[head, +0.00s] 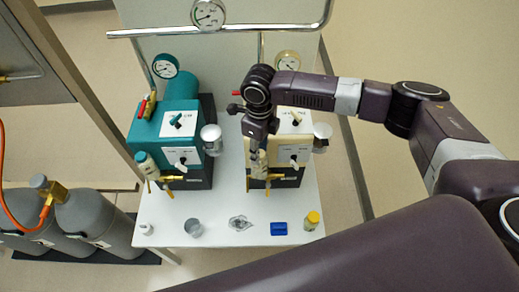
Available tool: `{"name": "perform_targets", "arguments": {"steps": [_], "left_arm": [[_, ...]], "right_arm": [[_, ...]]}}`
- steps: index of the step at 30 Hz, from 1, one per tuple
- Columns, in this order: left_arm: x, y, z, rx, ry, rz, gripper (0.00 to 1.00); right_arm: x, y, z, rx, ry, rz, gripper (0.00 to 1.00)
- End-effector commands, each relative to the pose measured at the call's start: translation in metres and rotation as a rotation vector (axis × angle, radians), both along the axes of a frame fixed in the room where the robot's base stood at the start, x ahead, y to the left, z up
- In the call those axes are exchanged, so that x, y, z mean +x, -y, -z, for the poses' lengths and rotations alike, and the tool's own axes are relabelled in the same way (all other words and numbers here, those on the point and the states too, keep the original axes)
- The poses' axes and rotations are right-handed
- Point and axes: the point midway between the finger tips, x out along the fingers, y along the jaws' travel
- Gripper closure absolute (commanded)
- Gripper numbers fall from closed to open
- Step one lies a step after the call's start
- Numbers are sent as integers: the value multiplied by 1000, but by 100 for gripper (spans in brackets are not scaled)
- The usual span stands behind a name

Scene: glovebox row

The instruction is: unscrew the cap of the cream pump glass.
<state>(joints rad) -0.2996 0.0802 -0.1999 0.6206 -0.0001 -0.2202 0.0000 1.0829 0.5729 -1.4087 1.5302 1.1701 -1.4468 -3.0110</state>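The cream pump (288,152) stands on the white table, right of the teal pump. At its front left a small part with a cream top (258,164), seemingly its glass and cap, shows only partly beneath my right gripper. My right gripper (256,148) points down right over that spot, touching or very near it. Its fingers are small and dark here, and I cannot tell whether they are open or shut. The matching glass on the teal pump has a teal cap (140,156). My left gripper is not in view.
The teal pump (145,127) stands to the left. On the table's (216,205) front lie a small white bottle (146,229), a beaker (194,228), a clear bag (240,223), a blue block (279,228) and a yellow-capped bottle (312,221). Grey cylinders (95,220) stand at left.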

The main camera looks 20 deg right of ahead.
Motion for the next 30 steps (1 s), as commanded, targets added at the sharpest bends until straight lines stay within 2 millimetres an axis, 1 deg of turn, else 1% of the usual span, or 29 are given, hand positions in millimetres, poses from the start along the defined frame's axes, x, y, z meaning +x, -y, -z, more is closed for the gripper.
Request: {"name": "perform_targets", "arguments": {"steps": [11,14,20,30], "left_arm": [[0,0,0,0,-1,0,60],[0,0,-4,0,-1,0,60],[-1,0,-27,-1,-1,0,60],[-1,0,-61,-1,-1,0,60]], "right_arm": [[2,1,0,-3,4,4,68],[2,1,-2,-2,4,29,68],[1,1,-5,-2,1,247,68],[1,0,-5,-3,-1,699,68]]}}
